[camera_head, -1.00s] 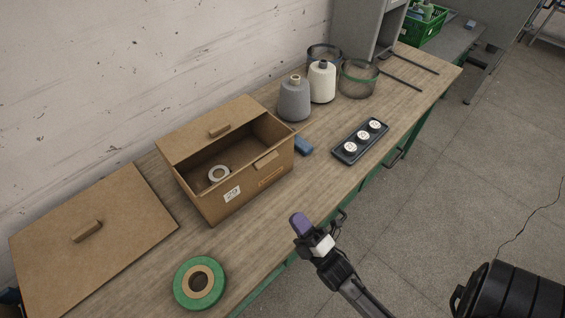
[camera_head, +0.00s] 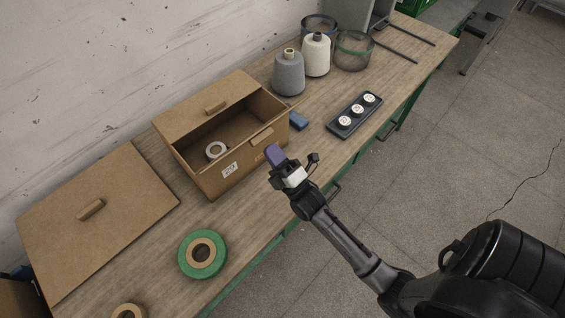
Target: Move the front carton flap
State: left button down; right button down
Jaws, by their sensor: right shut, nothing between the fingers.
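The brown carton (camera_head: 225,176) stands on the wooden table with its top partly open. Its rear flap (camera_head: 190,114) slopes at the back and carries a wooden grip. A small wooden grip (camera_head: 262,138) shows at the front edge; how the front flap lies there is hard to make out. A pale ring (camera_head: 216,150) lies inside. My right gripper (camera_head: 272,153) is shut and empty, with purple fingertips. It overlaps the right part of the carton's front wall in the picture, and I cannot tell whether it touches. My left gripper is not in view.
A flat brown board (camera_head: 130,235) with a grip lies left of the carton. A green tape roll (camera_head: 202,254) lies in front. A blue block (camera_head: 298,120), a black tray (camera_head: 354,116) and yarn cones (camera_head: 289,74) stand to the right.

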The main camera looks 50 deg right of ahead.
jog(key=shift+x, duration=0.75)
jog(key=shift+w, duration=0.1)
